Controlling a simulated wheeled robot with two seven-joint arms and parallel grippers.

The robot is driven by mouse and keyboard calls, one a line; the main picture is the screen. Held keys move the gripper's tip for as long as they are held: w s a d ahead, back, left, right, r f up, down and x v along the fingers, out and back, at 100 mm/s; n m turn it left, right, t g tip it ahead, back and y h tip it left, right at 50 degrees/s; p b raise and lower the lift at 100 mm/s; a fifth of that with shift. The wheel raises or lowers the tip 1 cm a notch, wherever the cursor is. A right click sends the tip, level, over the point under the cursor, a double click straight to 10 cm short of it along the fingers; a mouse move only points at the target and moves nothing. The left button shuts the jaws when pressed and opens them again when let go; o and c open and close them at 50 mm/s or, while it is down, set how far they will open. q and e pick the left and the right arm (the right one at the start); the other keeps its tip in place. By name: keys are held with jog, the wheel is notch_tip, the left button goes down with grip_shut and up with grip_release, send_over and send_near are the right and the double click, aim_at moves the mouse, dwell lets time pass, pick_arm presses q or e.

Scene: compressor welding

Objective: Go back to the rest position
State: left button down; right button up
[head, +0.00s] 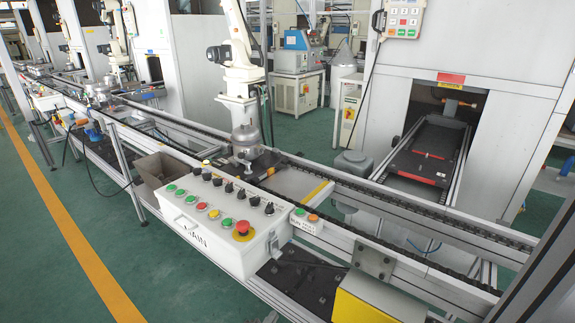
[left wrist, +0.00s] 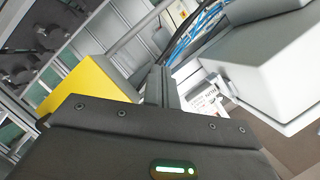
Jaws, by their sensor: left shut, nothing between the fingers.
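My left gripper (left wrist: 158,77) shows in the left wrist view. Its dark body with a green light fills the bottom of that view, and its two fingers are together with nothing between them. A yellow block (left wrist: 88,88) is to the left of the fingers and a white box (left wrist: 272,62) to the right, both apart from them as far as I can tell. I cannot make out either gripper in the head view. My right gripper is in neither view.
A white control box (head: 235,228) with colored buttons stands at the front of the conveyor (head: 400,222). A grey compressor (head: 246,140) sits on the line behind it. A yellow block (head: 375,300) is at the bottom right. Green floor (head: 50,265) at left is clear.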

pick_arm(q)
jog(key=s+a+f+n+g+y, duration=0.1)
jog(key=s+a+f+n+g, duration=0.15)
jog(key=s+a+f, duration=0.45)
jog(key=s+a+f+n+g+y, duration=0.2)
jog(key=s+a+f+n, duration=0.1)
jog(key=f, duration=0.8)
jog(key=s+a+f+n+g+y, duration=0.1)
jog(key=s+a+f+n+g, duration=0.2)
jog(key=s+f, duration=0.45)
jog(key=s+a+f+n+g, duration=0.1)
jog(key=s+a+f, duration=0.2)
jog(key=s, duration=0.6)
jog(key=s+a+f+n+g+y, duration=0.1)
jog(key=s+f, duration=0.4)
jog(key=s, duration=0.5)
jog(key=s+a+f+n+g, duration=0.2)
jog(key=s+a+f+g, duration=0.1)
jog(key=s, duration=0.6)
jog(key=a+f, duration=0.1)
jog(key=a, duration=0.1)
jog(key=shift+s+a+f+y, duration=0.3)
jog(key=shift+s+a, duration=0.1)
jog(key=shift+g, duration=0.25)
